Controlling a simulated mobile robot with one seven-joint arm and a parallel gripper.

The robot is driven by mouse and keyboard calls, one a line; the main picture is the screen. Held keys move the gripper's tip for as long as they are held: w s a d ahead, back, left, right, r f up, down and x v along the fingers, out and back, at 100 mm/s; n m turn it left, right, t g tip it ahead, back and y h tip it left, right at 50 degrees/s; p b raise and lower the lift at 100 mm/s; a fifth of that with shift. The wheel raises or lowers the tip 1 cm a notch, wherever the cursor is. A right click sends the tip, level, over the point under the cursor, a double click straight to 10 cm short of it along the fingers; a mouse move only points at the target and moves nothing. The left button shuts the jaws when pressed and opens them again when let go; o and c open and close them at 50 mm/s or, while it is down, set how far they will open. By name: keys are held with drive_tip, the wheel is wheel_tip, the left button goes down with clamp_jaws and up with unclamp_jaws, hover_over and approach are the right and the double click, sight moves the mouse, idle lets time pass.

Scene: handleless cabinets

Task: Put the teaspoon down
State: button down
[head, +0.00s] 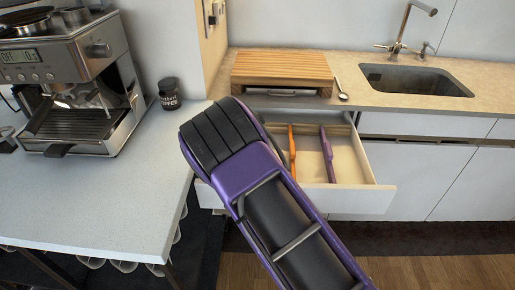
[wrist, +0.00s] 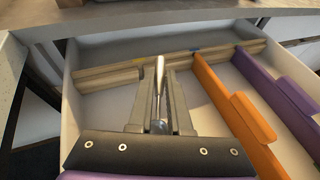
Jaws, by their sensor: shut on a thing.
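My gripper (wrist: 158,110) is shut on a slim, shiny metal teaspoon (wrist: 160,78) in the wrist view. The teaspoon stands out between the two fingers, with its lower part hidden by them. The gripper is over the left part of an open drawer (wrist: 110,102), which also shows in the head view (head: 355,172). I cannot tell whether the teaspoon touches the drawer floor. In the head view my arm hides the gripper and the held teaspoon.
A long orange piece (wrist: 235,115) and a purple piece (wrist: 283,100) stand in the drawer right of my gripper. Another spoon (head: 343,96) lies on the counter beside a wooden board (head: 280,68). A sink (head: 415,80) is right; a coffee machine (head: 75,85) is left.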

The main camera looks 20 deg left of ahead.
drive_tip(key=shift+f, duration=3.45)
drive_tip(key=shift+f+b, duration=0.1)
drive_tip(key=shift+b, duration=0.2)
drive_tip(key=shift+f, duration=0.15)
drive_tip(key=c, duration=0.8)
unclamp_jaws()
drive_tip(key=shift+c, duration=0.2)
drive_tip(key=shift+r, duration=0.25)
drive_tip(key=shift+s+a+r, duration=0.1)
drive_tip(key=shift+s+r, duration=0.05)
drive_tip(key=shift+s, duration=0.15)
drive_tip(key=v, duration=1.1)
drive_tip(key=shift+s+p, duration=0.2)
drive_tip(key=shift+p, duration=0.2)
